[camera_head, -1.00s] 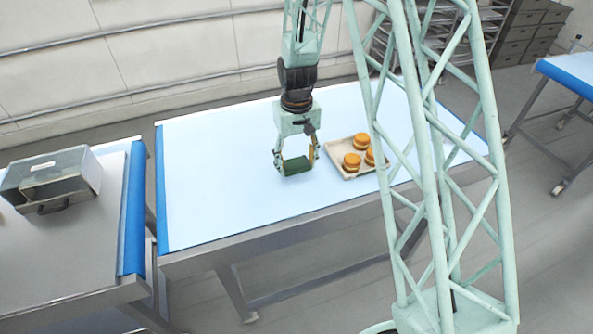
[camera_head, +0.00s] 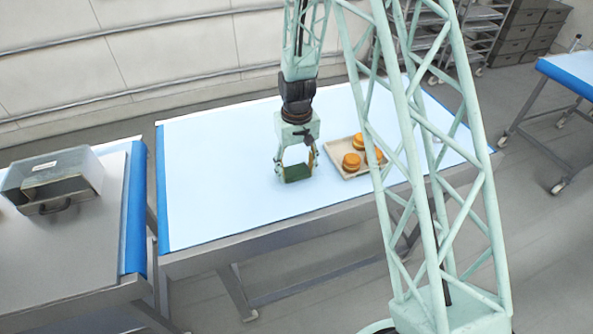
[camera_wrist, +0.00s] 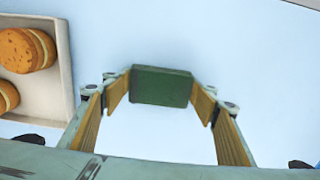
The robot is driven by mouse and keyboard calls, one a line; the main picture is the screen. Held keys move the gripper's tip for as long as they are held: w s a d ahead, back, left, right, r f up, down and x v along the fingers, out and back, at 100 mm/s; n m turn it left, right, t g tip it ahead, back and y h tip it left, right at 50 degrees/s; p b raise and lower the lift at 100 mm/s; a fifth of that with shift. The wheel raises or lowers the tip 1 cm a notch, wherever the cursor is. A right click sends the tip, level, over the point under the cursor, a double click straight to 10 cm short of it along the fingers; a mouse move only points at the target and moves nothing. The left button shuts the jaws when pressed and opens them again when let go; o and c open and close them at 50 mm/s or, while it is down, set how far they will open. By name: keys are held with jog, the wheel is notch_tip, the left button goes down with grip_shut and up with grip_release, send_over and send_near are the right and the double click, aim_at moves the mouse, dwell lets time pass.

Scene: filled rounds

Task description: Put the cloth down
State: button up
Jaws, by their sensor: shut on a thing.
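The cloth (camera_head: 297,173) is a small dark green folded block. It sits between the fingertips of my gripper (camera_head: 296,168), over the light blue top of the middle table (camera_head: 220,180). In the wrist view the cloth (camera_wrist: 162,87) spans the gap between the two tan-padded fingers of my gripper (camera_wrist: 162,95), which are shut on its ends. I cannot tell whether its underside touches the table top.
A pale tray (camera_head: 345,171) with several orange-brown filled rounds (camera_head: 352,161) lies close to the right of my gripper. It also shows at the wrist view's left edge (camera_wrist: 62,75). The table left of the gripper is clear. A grey metal-and-clear case (camera_head: 52,180) stands on the left table.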

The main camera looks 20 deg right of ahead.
aim_at(296, 170)
jog(key=shift+f+b, duration=0.3)
jog(key=shift+f, duration=0.05)
jog(key=o, duration=1.1)
jog(key=shift+c, duration=0.2)
jog(key=shift+r+p, duration=0.35)
jog(key=shift+r+b, duration=0.55)
jog(key=shift+r, duration=5.45)
